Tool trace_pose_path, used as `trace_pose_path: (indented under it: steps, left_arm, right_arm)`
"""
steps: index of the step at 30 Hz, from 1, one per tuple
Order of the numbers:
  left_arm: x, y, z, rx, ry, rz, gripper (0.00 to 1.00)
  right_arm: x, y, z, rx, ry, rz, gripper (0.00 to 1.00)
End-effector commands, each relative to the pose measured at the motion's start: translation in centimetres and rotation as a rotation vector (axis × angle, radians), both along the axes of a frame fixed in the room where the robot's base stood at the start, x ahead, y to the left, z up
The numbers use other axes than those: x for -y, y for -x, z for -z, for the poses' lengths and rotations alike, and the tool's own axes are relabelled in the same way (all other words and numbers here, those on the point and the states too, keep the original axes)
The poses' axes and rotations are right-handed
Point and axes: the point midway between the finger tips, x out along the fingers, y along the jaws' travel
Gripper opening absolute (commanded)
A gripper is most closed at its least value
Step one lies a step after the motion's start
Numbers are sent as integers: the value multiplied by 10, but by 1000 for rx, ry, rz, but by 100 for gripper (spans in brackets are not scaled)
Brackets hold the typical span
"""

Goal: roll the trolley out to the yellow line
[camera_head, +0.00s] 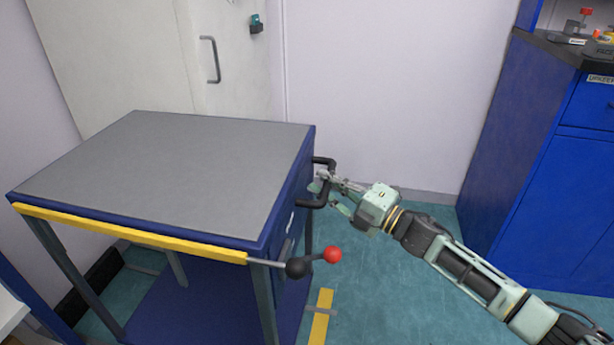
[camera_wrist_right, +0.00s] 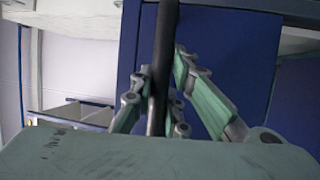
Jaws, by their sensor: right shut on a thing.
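The trolley (camera_head: 180,165) has a grey top, blue frame and a yellow strip along its front edge. It stands at the left in the head view. Its black handle (camera_head: 318,201) sticks out from its right side. My right gripper (camera_head: 325,182) is shut on the handle. In the right wrist view the dark handle bar (camera_wrist_right: 163,70) runs upright between the fingers. The yellow line (camera_head: 320,318) is on the floor, just right of the trolley's lower front corner; part of it is out of frame. My left gripper is not in view.
A lever with a red knob (camera_head: 332,254) juts from the trolley's front right corner. A white door (camera_head: 225,60) is behind the trolley. A blue cabinet (camera_head: 540,170) stands at the right. Teal floor (camera_head: 380,280) between trolley and cabinet is clear apart from my arm.

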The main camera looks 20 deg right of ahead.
Motion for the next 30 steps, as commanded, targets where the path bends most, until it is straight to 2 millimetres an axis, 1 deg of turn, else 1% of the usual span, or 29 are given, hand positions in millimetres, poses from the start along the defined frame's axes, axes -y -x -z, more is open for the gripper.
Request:
trace_pose_path:
  steps: [1,3,9,14,23,24,30]
  left_arm:
    - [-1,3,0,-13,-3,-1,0]
    - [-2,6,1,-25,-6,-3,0]
    - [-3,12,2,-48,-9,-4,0]
    - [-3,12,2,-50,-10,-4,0]
    - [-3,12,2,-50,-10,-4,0]
    - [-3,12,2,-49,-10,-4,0]
    - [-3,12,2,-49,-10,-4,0]
  right_arm:
    - [10,6,2,-2,9,4,0]
    - [19,12,2,-1,8,4,0]
    - [36,24,1,1,7,2,0]
    - [41,27,0,4,6,1,0]
    - [41,27,0,4,4,1,0]
    - [41,27,0,4,4,1,16]
    - [41,27,0,3,3,1,33]
